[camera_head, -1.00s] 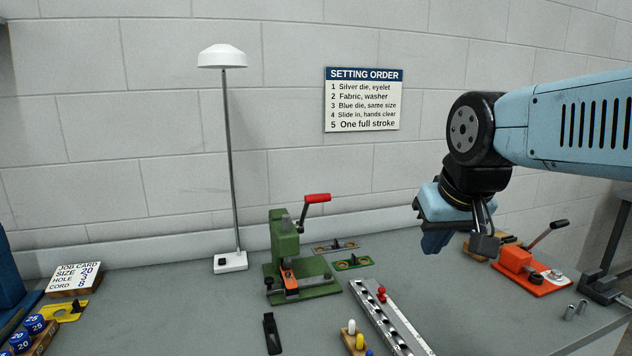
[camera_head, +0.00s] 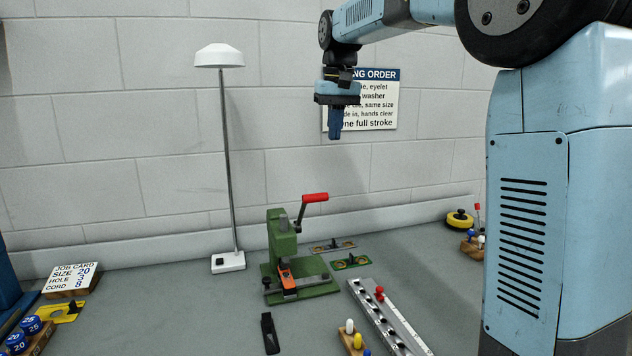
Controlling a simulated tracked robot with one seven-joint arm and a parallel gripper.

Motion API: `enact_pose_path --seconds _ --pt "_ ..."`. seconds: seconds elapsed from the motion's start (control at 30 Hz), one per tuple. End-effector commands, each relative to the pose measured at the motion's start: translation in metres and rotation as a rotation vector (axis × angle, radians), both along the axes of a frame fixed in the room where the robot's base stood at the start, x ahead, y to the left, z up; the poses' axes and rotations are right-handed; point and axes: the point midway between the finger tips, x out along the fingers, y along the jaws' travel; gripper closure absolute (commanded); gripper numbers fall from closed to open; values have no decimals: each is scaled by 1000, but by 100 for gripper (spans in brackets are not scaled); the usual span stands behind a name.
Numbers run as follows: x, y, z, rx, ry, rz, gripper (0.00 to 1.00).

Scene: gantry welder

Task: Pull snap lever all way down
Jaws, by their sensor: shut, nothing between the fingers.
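The green press (camera_head: 283,243) stands on the bench in the middle of the view. Its lever (camera_head: 301,211) rises from the top right of the press and ends in a red grip (camera_head: 315,198) that points right. An orange piece (camera_head: 286,274) sits at the front of the press. My gripper (camera_head: 336,136) hangs above the press with its fingers pointing down, in front of the wall sign. It is shut and empty, apart from the lever and well above the red grip.
A white lamp (camera_head: 228,160) stands left of the press. A grey rail with holes (camera_head: 390,318) lies to the right front. A job card (camera_head: 72,278) and blue dies (camera_head: 31,325) are at the left. The setting order sign (camera_head: 383,109) is partly covered.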

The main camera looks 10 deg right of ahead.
Motion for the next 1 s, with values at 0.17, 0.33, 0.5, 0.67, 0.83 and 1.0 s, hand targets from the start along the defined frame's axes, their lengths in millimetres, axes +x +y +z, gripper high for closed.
enact_pose_path --seconds 0.17,0.33,0.5,0.67,0.83,1.0 --pt "39 28 -4 -18 48 25 100" --pt "57 42 -6 -27 70 36 100" --pt "60 45 -7 -29 77 40 100" --pt "60 45 -7 -29 77 40 100" --pt "60 45 -9 -29 77 40 100" --pt "60 46 -25 -30 79 41 100"
